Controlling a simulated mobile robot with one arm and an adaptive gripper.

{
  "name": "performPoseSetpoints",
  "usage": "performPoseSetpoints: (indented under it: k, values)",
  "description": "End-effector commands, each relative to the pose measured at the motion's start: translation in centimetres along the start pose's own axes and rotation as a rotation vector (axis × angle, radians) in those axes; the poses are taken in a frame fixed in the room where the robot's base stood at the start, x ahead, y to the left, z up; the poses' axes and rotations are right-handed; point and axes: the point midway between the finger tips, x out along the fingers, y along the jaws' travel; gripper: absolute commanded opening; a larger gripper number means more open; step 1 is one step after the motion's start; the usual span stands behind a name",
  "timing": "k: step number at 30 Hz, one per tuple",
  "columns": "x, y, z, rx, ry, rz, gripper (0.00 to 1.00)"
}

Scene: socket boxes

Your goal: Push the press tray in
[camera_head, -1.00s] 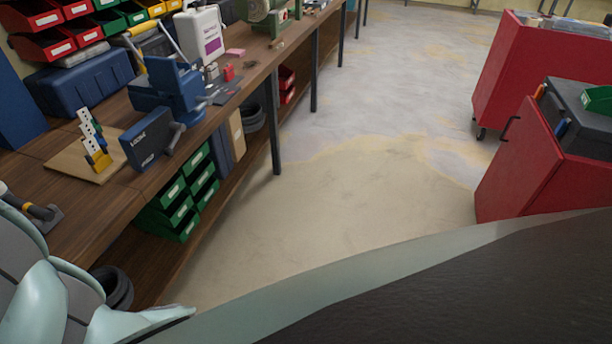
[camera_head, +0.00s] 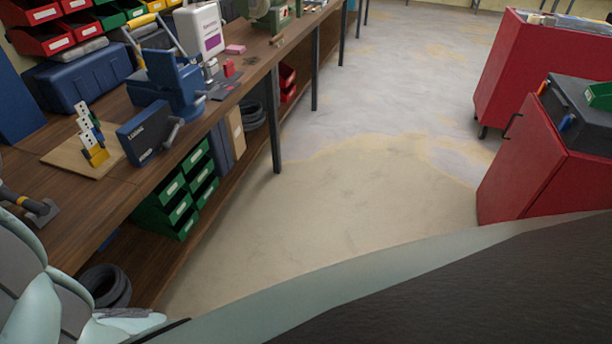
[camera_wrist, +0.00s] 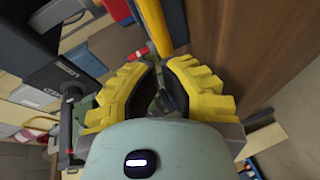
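A small blue press (camera_head: 172,85) stands on the workbench at upper left in the head view. A dark blue box with a white label (camera_head: 146,134) sits at its near side, by the bench's front edge; I take it for the press tray. A grey lever or knob shows at its right. How deep the tray sits cannot be told. My gripper, with yellow ribbed fingers (camera_wrist: 160,80), shows only in the wrist view. A dark labelled box (camera_wrist: 45,78) lies left of the fingers there; contact is not visible.
A wooden board (camera_head: 62,161) with a stepped white, blue and yellow piece is left of the tray. A dark tool with a yellow band lies farther left. Green drawers (camera_head: 180,205) are below the bench. Red cabinets (camera_head: 525,150) stand right, with open floor between.

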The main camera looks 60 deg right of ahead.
Motion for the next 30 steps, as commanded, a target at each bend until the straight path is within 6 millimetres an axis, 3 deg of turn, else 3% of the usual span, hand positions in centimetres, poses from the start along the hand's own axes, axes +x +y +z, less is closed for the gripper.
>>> performPoseSetpoints:
  k: [12,24,30]
  values:
    - [3.9,1.4,1.1,0.001,0.003,0.004,0.0]
    - [3.8,1.5,1.1,0.001,0.003,0.002,0.0]
    - [2.4,2.3,1.0,0.002,-0.001,0.001,0.0]
